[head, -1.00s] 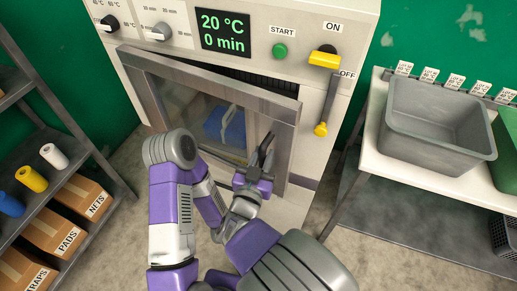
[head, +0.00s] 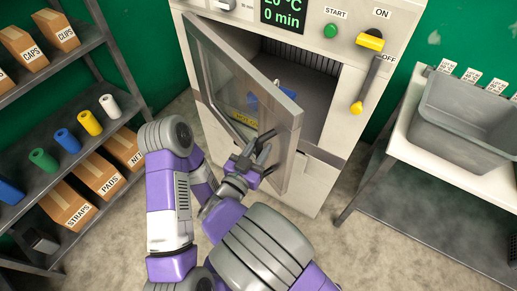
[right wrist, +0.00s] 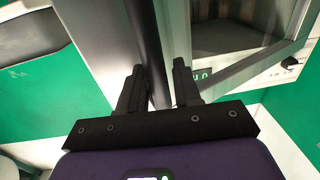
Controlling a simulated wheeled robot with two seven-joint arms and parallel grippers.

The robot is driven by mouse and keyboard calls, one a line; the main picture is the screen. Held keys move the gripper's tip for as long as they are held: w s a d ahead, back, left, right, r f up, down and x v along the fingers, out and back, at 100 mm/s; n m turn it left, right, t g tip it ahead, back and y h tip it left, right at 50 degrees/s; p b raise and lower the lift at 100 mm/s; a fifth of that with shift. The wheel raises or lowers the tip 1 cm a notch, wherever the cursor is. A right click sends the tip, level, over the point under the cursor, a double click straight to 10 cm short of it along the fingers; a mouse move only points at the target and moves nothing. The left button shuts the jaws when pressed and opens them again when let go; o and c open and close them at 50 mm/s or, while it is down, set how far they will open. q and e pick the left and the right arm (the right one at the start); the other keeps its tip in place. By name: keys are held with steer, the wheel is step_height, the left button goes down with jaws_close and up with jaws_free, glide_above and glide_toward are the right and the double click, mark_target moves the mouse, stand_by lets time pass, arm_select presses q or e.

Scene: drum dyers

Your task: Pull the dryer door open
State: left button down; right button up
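The dryer (head: 325,185) is a white cabinet. Its grey-framed glass door (head: 291,150) is hinged on the left and stands partly open, swung toward me, with part of the dark drum opening showing at right. My right gripper (head: 262,158) is at the free right side of the door. In the right wrist view, the fingers of my right gripper (right wrist: 158,88) stand on either side of the upright door handle (right wrist: 148,45) and look closed on it. Blue cloth (head: 265,100) shows inside, behind the glass.
A shelf rack (head: 58,110) with coloured rolls and cardboard boxes stands at left. A white table (head: 440,165) with a grey tub (head: 470,115) stands at right. A yellow lever (head: 369,41) sits right of the opening. Bare floor lies between dryer and table.

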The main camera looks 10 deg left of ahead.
steer(key=shift+o, duration=0.6)
steer(key=p, duration=0.4)
glide_toward(269, 110)
steer(key=x, duration=0.4)
steer(key=shift+r, duration=0.1)
steer(key=shift+c, duration=0.2)
